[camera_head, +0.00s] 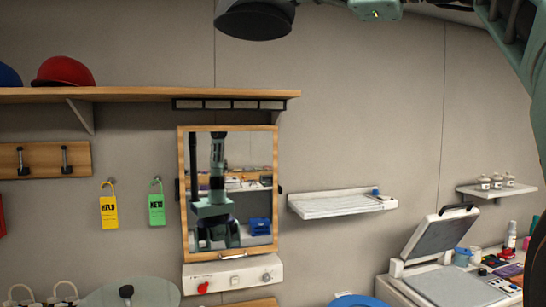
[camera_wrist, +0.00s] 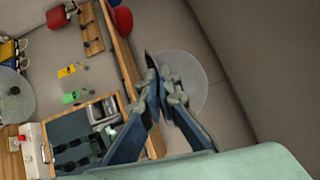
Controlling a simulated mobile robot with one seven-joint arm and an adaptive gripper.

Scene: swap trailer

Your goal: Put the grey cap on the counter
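The grey cap (camera_head: 253,22) is in the air at the top of the head view, its dark underside showing and its top cut off. In the wrist view the grey cap (camera_wrist: 188,82) is a pale round shape just beyond the fingers. My gripper (camera_wrist: 157,80) has its fingertips close together at the cap's near edge and looks shut on it; the exact contact is partly hidden. The counter (camera_head: 384,290) shows at the lower right of the head view, well below and right of the cap.
A wooden shelf (camera_head: 140,95) with a red cap (camera_head: 64,71) and a blue cap (camera_head: 8,76) runs below the grey cap. A mirror (camera_head: 232,190) hangs under it. A heat press (camera_head: 440,250), bottles and small items crowd the counter. A white wall shelf (camera_head: 340,204) is mostly bare.

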